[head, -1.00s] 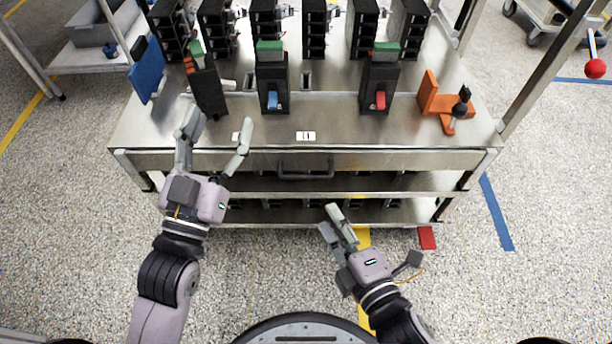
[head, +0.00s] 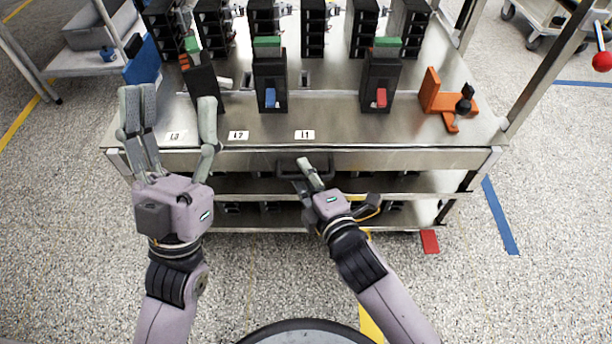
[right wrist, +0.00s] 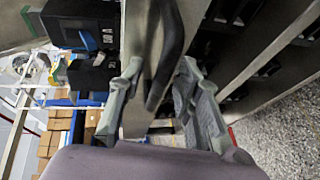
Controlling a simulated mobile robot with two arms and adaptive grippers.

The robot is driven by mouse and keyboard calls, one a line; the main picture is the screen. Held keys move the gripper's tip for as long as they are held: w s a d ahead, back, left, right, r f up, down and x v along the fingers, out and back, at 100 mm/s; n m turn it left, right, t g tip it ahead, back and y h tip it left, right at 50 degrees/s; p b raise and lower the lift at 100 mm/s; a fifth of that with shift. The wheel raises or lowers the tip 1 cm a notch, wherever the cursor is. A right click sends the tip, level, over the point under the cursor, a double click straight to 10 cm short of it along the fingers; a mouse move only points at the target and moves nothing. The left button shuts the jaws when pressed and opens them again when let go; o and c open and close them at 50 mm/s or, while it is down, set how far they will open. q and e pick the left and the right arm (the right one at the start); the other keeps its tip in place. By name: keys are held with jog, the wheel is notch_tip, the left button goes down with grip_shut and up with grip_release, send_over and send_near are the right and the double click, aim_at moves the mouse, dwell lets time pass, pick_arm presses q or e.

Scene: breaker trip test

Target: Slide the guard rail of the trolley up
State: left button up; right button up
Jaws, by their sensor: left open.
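The trolley (head: 350,135) is a steel table with shelves below. Its front panel (head: 420,160), which looks like the guard rail, carries a dark bar handle (head: 318,166). My right gripper (head: 303,176) is at this handle in the head view, partly covering it. In the right wrist view the dark handle (right wrist: 172,50) runs between the two fingers of the right gripper (right wrist: 165,90), which stand apart; I cannot tell whether they touch it. My left gripper (head: 175,110) is open and empty over the trolley's front left edge.
Black breakers with a blue lever (head: 270,97) and a red lever (head: 381,97) stand on the top. An orange bracket (head: 432,95) is at the right. Labels, including L1 (head: 304,134), lie near the front edge. A grey bin (head: 95,28) is on the side shelf.

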grip_shut()
dwell(0.4)
dwell(0.5)
